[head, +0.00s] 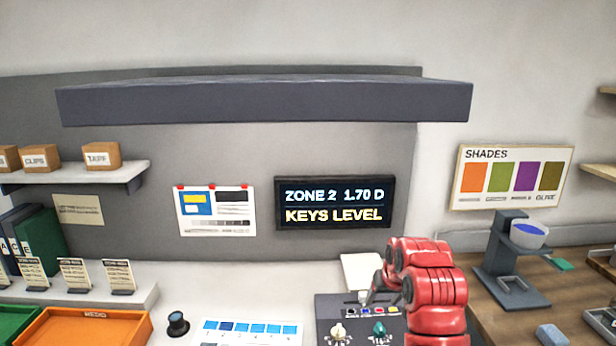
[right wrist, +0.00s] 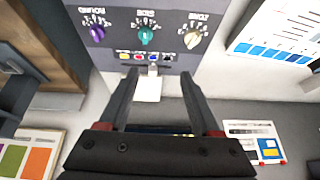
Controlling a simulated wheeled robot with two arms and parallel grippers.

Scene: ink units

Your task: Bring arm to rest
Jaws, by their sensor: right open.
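My right arm, red, comes in at the lower right of the head view, over a dark control console (head: 325,310). My right gripper (head: 369,297) is mostly hidden behind the arm there. In the right wrist view its two dark fingers (right wrist: 159,78) are spread apart, with nothing held between them. Beyond the fingers are the console's face (right wrist: 115,22), a row of small coloured keys (right wrist: 146,57) and purple, teal and cream knobs. Whether the fingers touch the console cannot be told. My left gripper is not in view.
A lit display (head: 335,203) reads "ZONE 2 1.70 D, KEYS LEVEL". A dark overhead shelf (head: 265,102) juts out above. A blue-patch strip (head: 250,332), a black knob-like piece (head: 178,323) and an orange tray (head: 95,330) lie left. A stand with a bowl (head: 530,235) is right.

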